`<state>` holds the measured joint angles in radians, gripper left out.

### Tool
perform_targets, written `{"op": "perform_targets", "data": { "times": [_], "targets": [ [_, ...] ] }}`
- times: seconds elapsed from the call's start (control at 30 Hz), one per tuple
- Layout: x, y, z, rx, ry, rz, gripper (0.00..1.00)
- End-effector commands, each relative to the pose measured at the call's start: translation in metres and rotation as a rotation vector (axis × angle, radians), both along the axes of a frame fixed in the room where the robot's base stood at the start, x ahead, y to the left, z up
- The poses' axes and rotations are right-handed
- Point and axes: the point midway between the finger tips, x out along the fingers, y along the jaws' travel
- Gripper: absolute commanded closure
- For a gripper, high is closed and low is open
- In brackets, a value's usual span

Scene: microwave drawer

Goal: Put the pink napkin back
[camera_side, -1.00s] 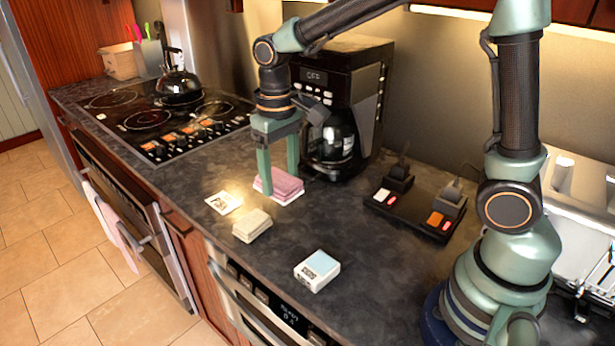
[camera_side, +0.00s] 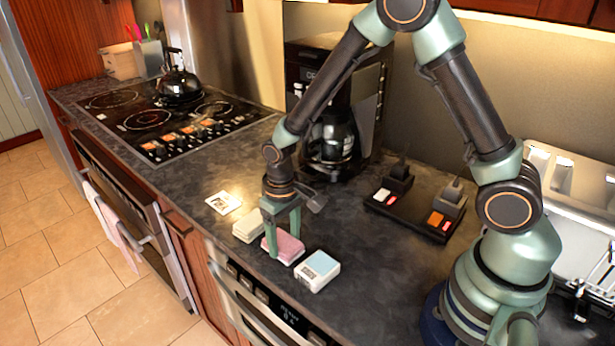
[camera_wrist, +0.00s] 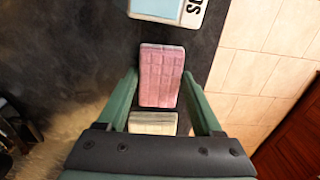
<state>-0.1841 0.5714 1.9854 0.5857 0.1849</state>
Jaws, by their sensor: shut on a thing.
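The pink napkin (camera_side: 284,247) is a folded pink block at the front of the dark counter. It lies between a pale stack (camera_side: 249,227) on its left and a white box with a light blue top (camera_side: 317,270) on its right. My gripper (camera_side: 286,247) points down with its fingers on either side of the napkin. In the wrist view the pink napkin (camera_wrist: 162,77) sits between the two green fingers (camera_wrist: 163,100), with the pale stack (camera_wrist: 153,123) below it and the blue-topped box (camera_wrist: 168,10) above it. Whether the napkin touches the counter is hard to tell.
A white card (camera_side: 223,203) lies left of the pale stack. A coffee maker (camera_side: 335,120) stands behind, and a black tray (camera_side: 412,208) with small items is at the right. The counter's front edge is close by. The middle of the counter is clear.

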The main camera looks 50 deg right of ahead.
Motion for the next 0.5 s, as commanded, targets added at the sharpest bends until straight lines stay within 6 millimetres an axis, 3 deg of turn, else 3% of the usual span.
{"op": "perform_targets", "data": {
  "times": [0.37, 0.4, 0.47, 0.5],
  "targets": [
    [0.0001, 0.0, -0.0037, 0.0, 0.0, 0.0, 0.93],
    [0.0002, 0.0, -0.0044, 0.0, 0.0, 0.0, 0.29],
    [0.0003, 0.0001, -0.004, 0.0, -0.001, 0.0, 0.06],
    [0.0003, 0.0001, -0.0039, 0.0, -0.001, 0.0, 0.03]
  ]
}}
